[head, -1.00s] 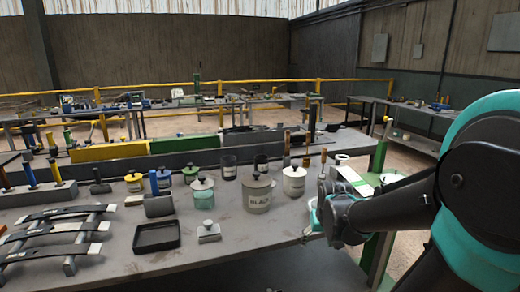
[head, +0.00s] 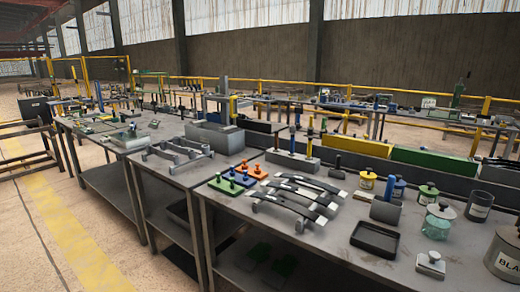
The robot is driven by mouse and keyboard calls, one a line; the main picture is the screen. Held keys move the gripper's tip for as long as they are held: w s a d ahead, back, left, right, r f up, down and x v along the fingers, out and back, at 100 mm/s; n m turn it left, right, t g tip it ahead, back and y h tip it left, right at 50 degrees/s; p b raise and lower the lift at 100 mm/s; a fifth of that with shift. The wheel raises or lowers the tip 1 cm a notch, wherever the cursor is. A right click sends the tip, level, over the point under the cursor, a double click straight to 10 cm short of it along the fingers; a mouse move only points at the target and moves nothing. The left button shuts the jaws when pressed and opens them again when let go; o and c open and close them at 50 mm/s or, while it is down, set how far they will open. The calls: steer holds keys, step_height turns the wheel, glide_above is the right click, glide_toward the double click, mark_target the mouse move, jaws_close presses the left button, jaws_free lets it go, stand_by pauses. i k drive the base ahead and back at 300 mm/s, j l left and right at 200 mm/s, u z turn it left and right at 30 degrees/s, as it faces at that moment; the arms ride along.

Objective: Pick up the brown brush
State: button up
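I cannot make out a brown brush in the head view. Two brush-like or stamp-like tools stand on the near bench (head: 332,243): one with a blue handle on a dark grey block (head: 386,210), and a small dark one (head: 337,171) behind the leaf springs. Neither looks clearly brown. My gripper is out of view.
A floor aisle (head: 60,235) lies open at the left.

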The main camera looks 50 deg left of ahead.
mark_target(275, 151)
steer(key=u, duration=1.75)
